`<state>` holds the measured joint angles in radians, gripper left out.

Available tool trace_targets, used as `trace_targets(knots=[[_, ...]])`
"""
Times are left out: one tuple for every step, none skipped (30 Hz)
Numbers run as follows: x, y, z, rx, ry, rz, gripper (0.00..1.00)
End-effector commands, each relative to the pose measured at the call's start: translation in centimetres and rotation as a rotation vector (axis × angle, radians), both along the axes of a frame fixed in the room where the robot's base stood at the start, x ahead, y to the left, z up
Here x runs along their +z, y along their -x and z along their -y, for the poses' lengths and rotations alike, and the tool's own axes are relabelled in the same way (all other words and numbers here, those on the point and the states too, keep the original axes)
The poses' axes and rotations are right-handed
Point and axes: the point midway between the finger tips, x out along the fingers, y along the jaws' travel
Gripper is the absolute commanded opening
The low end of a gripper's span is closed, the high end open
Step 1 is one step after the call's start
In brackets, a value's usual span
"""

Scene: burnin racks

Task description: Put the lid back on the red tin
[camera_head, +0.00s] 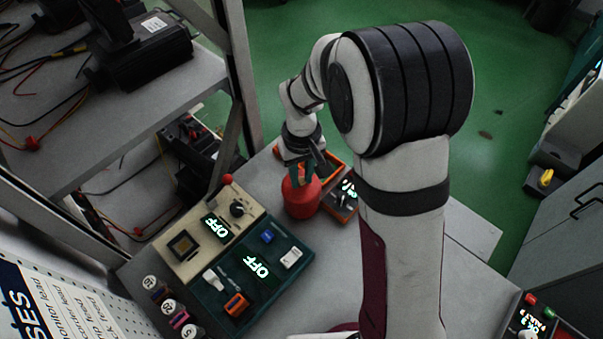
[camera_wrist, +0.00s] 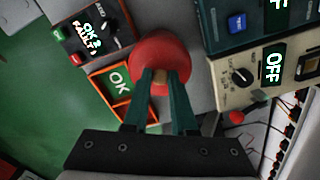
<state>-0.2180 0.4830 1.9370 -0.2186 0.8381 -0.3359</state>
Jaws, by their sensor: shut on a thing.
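The red tin (camera_head: 301,201) stands upright on the grey bench, between the control panels and an orange tray. My gripper (camera_head: 302,174) points down at its top. A round red surface (camera_wrist: 158,49) lies right under the fingers and hides what is below. I cannot tell the lid's edge from the tin, or whether the lid touches the rim.
A cream panel (camera_head: 184,259) and a dark teal panel (camera_head: 284,283), both showing OFF, lie left of and in front of the tin. The orange tray (camera_head: 336,164) is close behind and right. Several small jars (camera_head: 168,306) line the front left. A metal rack upright (camera_head: 240,75) stands left.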

Motion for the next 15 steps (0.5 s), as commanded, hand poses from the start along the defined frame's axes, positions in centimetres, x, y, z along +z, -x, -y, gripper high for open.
trace_targets(knots=[[-0.01, 0.0, 0.0, 0.0, 0.0, 0.0, 0.0], [-0.01, 0.0, 0.0, 0.0, 0.0, 0.0, 0.0], [-0.01, 0.0, 0.0, 0.0, 0.0, 0.0, 0.0], [-0.01, 0.0, 0.0, 0.0, 0.0, 0.0, 0.0], [-0.01, 0.0, 0.0, 0.0, 0.0, 0.0, 0.0], [-0.01, 0.0, 0.0, 0.0, 0.0, 0.0, 0.0], [-0.01, 0.0, 0.0, 0.0, 0.0, 0.0, 0.0], [-0.01, 0.0, 0.0, 0.0, 0.0, 0.0, 0.0], [-0.01, 0.0, 0.0, 0.0, 0.0, 0.0, 0.32], [-0.01, 0.0, 0.0, 0.0, 0.0, 0.0, 0.37], [-0.01, 0.0, 0.0, 0.0, 0.0, 0.0, 0.43], [-0.01, 0.0, 0.0, 0.0, 0.0, 0.0, 0.5], [-0.01, 0.0, 0.0, 0.0, 0.0, 0.0, 0.55], [-0.01, 0.0, 0.0, 0.0, 0.0, 0.0, 0.6], [-0.01, 0.0, 0.0, 0.0, 0.0, 0.0, 0.6]])
